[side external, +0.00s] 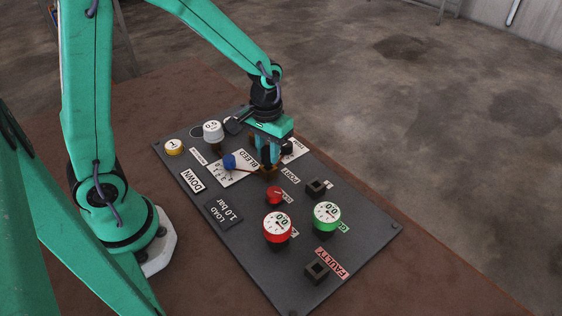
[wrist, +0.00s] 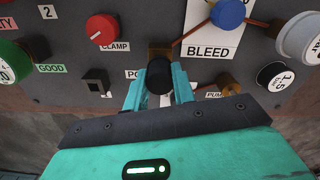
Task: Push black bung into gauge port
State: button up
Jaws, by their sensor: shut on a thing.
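The black bung (wrist: 159,76) is held upright between the two teal fingers of my gripper (wrist: 160,92) in the wrist view. The brass gauge port (wrist: 158,52) shows just behind the bung, beside a partly covered label starting "PO". In the side view my gripper (side external: 269,160) points down over the port (side external: 268,174), low above the panel. The fingers mostly hide the bung there. The bung lines up closely with the port, but I cannot tell whether it is touching or inside it.
A dark panel (side external: 235,245) lies on the brown table. The blue bleed knob (side external: 229,161) and red clamp knob (side external: 274,194) flank the port. Bare panel lies front left.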

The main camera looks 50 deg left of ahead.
aim_at(268, 149)
jog(key=shift+f, duration=0.7)
dwell(0.3)
jog(key=o, duration=1)
jog(key=shift+o, duration=0.2)
jog(key=shift+r, duration=0.1)
jog(key=shift+r, duration=2.4)
jog(key=shift+r, duration=0.1)
notch_tip(268, 149, up, 8)
